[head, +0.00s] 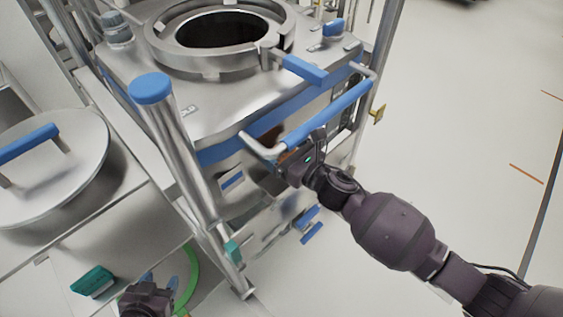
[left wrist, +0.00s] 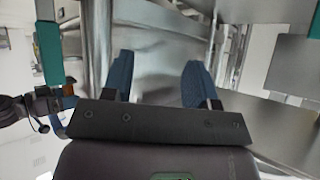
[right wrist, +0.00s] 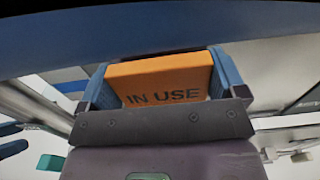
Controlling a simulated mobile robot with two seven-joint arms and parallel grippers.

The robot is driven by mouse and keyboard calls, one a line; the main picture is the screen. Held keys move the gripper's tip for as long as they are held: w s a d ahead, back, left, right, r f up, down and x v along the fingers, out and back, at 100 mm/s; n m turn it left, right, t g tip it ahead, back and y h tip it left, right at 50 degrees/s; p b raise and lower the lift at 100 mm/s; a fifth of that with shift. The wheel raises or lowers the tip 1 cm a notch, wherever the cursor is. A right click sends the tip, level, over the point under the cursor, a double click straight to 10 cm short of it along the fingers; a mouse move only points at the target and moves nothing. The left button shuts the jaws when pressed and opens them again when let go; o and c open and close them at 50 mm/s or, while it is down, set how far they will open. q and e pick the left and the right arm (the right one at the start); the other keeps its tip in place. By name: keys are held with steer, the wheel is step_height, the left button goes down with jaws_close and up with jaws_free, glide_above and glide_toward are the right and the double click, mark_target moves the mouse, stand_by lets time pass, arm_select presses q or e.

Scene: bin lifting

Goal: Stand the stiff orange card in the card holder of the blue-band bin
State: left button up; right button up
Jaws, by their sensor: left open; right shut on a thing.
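The blue-band bin (head: 225,150) is a steel vessel with a round open mouth and a blue band below its top. My right gripper (head: 290,165) is at the bin's front, just below its blue handle bar (head: 325,112). It is shut on the orange card (right wrist: 160,82), which reads "IN USE" upright between the blue fingers. In the head view only a dark orange patch of the card shows by the gripper. The card holder cannot be made out clearly; the card's lower edge is hidden. My left gripper (head: 158,281) is open and empty, low at the left; its fingers (left wrist: 160,78) stand apart.
A steel post with a blue cap (head: 151,90) stands left of the bin's front. A round lid with a blue handle (head: 30,142) lies at far left. A teal block (head: 92,281) and a green ring (head: 190,280) are near my left gripper. The floor at right is clear.

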steer(key=shift+f, duration=0.6)
step_height(320, 180, down, 4)
steer(key=shift+r+b, duration=0.1)
steer(key=shift+b, duration=0.75)
steer(key=shift+w+a+f, duration=0.1)
steer(key=shift+f, duration=0.25)
steer(key=o, duration=0.7)
steer(key=shift+c, duration=0.2)
